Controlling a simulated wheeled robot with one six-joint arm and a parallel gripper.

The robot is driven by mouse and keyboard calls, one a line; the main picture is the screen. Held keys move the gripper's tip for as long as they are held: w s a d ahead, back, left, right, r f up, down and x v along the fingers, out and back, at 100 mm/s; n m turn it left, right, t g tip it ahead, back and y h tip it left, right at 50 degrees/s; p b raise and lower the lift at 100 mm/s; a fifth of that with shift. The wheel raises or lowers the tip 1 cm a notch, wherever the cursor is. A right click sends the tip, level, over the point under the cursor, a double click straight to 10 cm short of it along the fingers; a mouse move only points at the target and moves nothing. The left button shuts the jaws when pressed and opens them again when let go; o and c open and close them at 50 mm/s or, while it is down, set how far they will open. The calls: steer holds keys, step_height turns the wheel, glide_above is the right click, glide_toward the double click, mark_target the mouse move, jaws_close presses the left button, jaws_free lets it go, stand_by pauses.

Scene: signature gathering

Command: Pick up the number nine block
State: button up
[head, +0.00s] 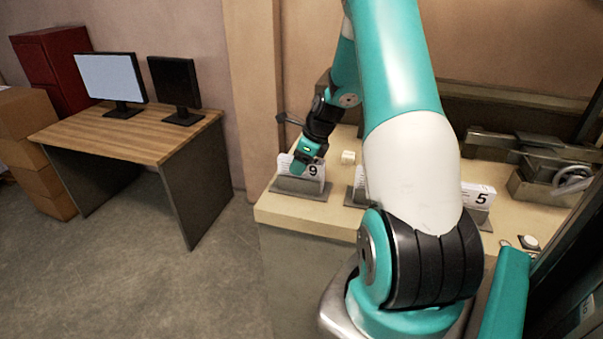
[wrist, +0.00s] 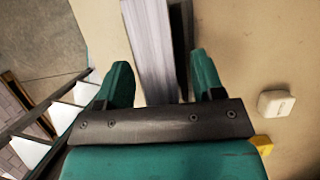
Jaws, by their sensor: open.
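The number nine block (head: 315,171) is a white card-like slab with a black 9. It stands in a dark grey holder (head: 300,190) at the left end of the cream table. In the wrist view the pale, streaked slab (wrist: 150,45) is seen from above, running between my fingers, with the dark holder (wrist: 182,40) along its right side. My gripper (head: 304,156) is at the slab and hides part of it in the head view. In the wrist view my gripper (wrist: 161,72) is open, with gaps between the slab and both fingers.
A small white block (head: 348,157) lies right of the holder; it also shows in the wrist view (wrist: 276,104). A number five block (head: 478,195) stands further right. My arm hides the middle of the cream table (head: 300,210). A wooden desk (head: 135,135) stands left.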

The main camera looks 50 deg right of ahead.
steer(key=shift+f, duration=0.2)
stand_by(0.3)
steer(key=c, duration=1.1)
steer(key=shift+c, duration=0.2)
